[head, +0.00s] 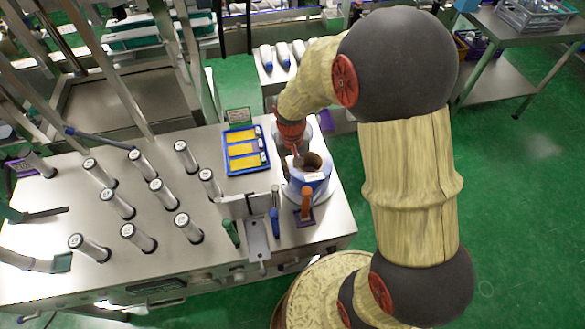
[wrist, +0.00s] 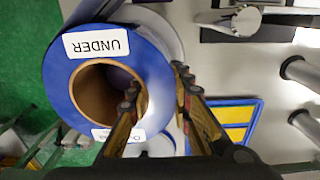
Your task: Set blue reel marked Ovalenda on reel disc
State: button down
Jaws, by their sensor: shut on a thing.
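The blue reel (head: 318,184) has a brown hollow core and white labels. In the wrist view the blue reel (wrist: 62,85) shows one label reading UNDER; a second label, beginning with O, is partly hidden by a finger. My gripper (head: 298,160) is shut on the reel's wall. In the wrist view my gripper (wrist: 155,105) has one finger inside the core and the other against the outer side. A pale grey disc (wrist: 172,38) shows past the reel's edge, under it, mostly covered. I cannot tell whether reel and disc touch.
A blue tray with yellow pieces (head: 264,168) lies left of the reel. An orange-handled tool (head: 306,203) stands close in front. Several metal rollers (head: 140,238) stand on the steel table's left part. Green floor lies to the right.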

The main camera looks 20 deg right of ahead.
jog(key=shift+w, duration=0.1)
jog(key=c, duration=1.6)
grip_release()
jog(key=shift+f, duration=0.1)
jog(key=shift+c, duration=0.2)
notch_tip(320, 180, up, 12)
jog(key=p, duration=0.3)
jog(key=shift+a+r, duration=0.1)
jog(key=shift+r, duration=0.1)
jog(key=s+a+r+t, duration=0.1)
jog(key=s+r+t, duration=0.1)
jog(key=s+r, duration=0.3)
jog(key=s+a+r+n+t, duration=0.1)
jog(key=s+r, duration=0.5)
jog(key=r, duration=0.1)
jog(key=s+a+r+n+t, duration=0.1)
jog(key=s+r+t, duration=0.1)
jog(key=s+r, duration=0.4)
jog(key=shift+a+t, duration=0.3)
jog(key=shift+a, duration=0.05)
jog(key=shift+w, duration=0.1)
